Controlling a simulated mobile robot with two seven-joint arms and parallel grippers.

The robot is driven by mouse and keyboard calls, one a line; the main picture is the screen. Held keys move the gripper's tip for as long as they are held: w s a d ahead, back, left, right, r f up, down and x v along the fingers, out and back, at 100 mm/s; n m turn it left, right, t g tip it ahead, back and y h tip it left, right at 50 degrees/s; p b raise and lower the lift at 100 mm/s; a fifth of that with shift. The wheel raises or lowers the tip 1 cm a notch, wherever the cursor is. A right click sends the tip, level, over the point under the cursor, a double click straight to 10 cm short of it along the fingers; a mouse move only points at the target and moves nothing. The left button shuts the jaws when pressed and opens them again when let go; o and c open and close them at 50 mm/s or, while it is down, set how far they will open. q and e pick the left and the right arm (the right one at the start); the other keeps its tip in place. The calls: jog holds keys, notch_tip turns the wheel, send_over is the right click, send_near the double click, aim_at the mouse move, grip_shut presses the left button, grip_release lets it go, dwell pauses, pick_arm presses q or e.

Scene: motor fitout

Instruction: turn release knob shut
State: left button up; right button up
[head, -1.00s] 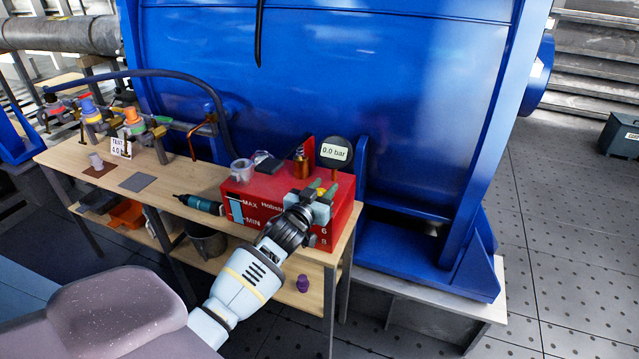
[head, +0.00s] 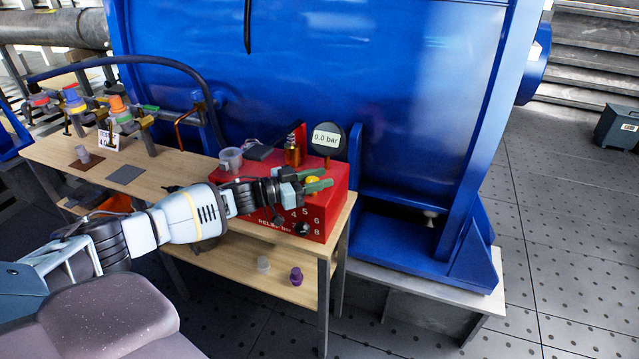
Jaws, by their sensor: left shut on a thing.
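The red pump box (head: 335,205) stands on the right end of the wooden bench, with a round gauge (head: 327,141) reading 0.0 bar above it. A small yellow knob (head: 313,180) sits on the top of the box near its right side; I take it as the release knob. My left gripper (head: 317,180) comes in from the left, its green fingers on either side of the yellow knob, shut on it. The fingers hide part of the knob, so its turned angle cannot be told. My right gripper is not in view.
A dark relief knob (head: 302,229) is on the box front beside printed numbers. A grey cup (head: 231,159) and a copper-coloured fitting (head: 293,152) stand at the box's back. A purple part (head: 296,276) lies on the lower shelf (head: 240,287). The blue motor housing (head: 400,110) rises behind.

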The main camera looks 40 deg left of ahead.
pick_arm(q)
jog(key=shift+r+m+g+h+b, duration=0.1)
jog(key=shift+m+g+h+b, duration=0.45)
jog(key=shift+h, duration=0.25)
jog(key=o, duration=1)
jog(key=shift+d, duration=0.1)
jog(key=shift+c, duration=0.2)
jog(key=v, duration=0.8)
